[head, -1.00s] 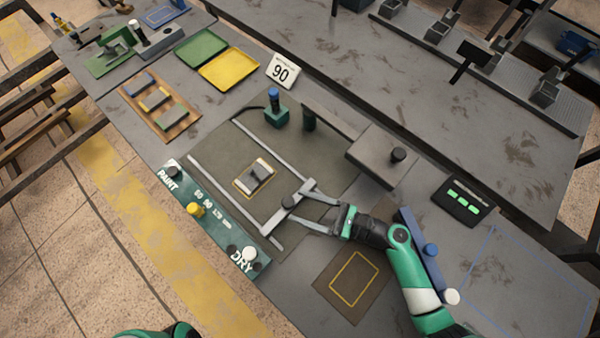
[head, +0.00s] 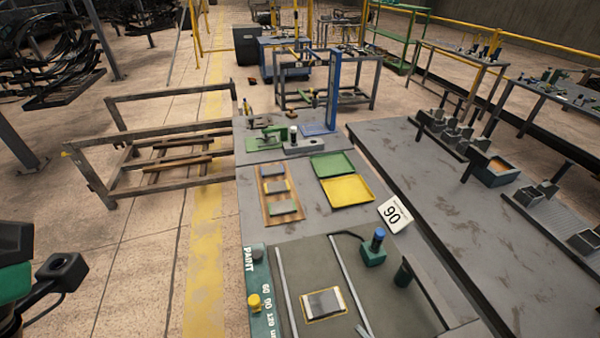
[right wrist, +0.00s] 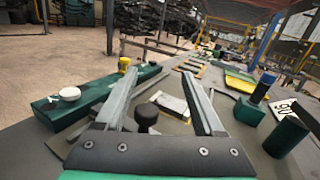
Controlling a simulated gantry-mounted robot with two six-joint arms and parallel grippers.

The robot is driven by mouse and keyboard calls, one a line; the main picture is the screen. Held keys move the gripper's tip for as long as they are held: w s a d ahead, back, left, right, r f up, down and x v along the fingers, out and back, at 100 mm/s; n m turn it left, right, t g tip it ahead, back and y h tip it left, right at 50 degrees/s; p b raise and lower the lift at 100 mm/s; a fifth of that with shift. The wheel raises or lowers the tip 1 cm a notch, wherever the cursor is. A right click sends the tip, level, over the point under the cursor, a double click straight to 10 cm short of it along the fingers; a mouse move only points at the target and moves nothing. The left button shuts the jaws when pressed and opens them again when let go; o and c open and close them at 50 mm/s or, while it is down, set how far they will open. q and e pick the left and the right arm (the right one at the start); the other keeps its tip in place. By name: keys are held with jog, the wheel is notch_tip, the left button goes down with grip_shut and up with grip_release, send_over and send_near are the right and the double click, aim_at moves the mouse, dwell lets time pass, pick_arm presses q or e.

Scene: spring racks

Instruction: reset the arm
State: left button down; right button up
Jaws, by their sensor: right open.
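My right gripper (right wrist: 159,74) is open in the right wrist view, its two grey fingers spread wide. Between them I see a black knob (right wrist: 147,115) and, beyond it, a pale metal plate (right wrist: 172,103). Nothing is held. In the head view the plate (head: 324,302) lies in a yellow outline on the dark mat (head: 385,315). Only a grey finger end shows at that view's bottom edge. Part of my left arm shows at the head view's left edge, but its fingers are not visible.
A green PAINT/DRY panel (head: 262,300) with knobs borders the mat. A teal block with a blue-topped post (head: 374,248) and a dark green cylinder (head: 403,273) stand right. Green (head: 332,165) and yellow (head: 347,190) trays, a "90" sign (head: 394,214) and a wooden board (head: 281,208) lie farther back.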

jog(key=w+a+r+n+t+y, duration=0.1)
jog(key=w+a+r+n, duration=0.15)
jog(key=r+n, duration=0.6)
jog(key=w+a+r+n, duration=0.1)
jog(key=w+r+n, duration=0.2)
jog(key=r, duration=1.1)
jog(key=w+a+r+n+t+y, duration=0.1)
jog(key=w+r+n, duration=0.2)
jog(key=r+n, duration=0.55)
jog(key=s+d+r+n+t+h, duration=0.3)
jog(key=d+r+t+h, duration=0.1)
jog(key=r, duration=0.4)
jog(key=s+d+r+n+t+h, duration=0.2)
jog(key=d+r+t+h, duration=0.15)
jog(key=r, duration=0.35)
jog(key=s+d+r+n+t+h, duration=0.3)
jog(key=d+r+t+h, duration=0.15)
jog(key=r, duration=0.35)
notch_tip(320, 180, up, 32)
jog(key=g+p, duration=0.1)
jog(key=p, duration=3.1)
jog(key=shift+a+f, duration=0.25)
jog(key=shift+a, duration=0.2)
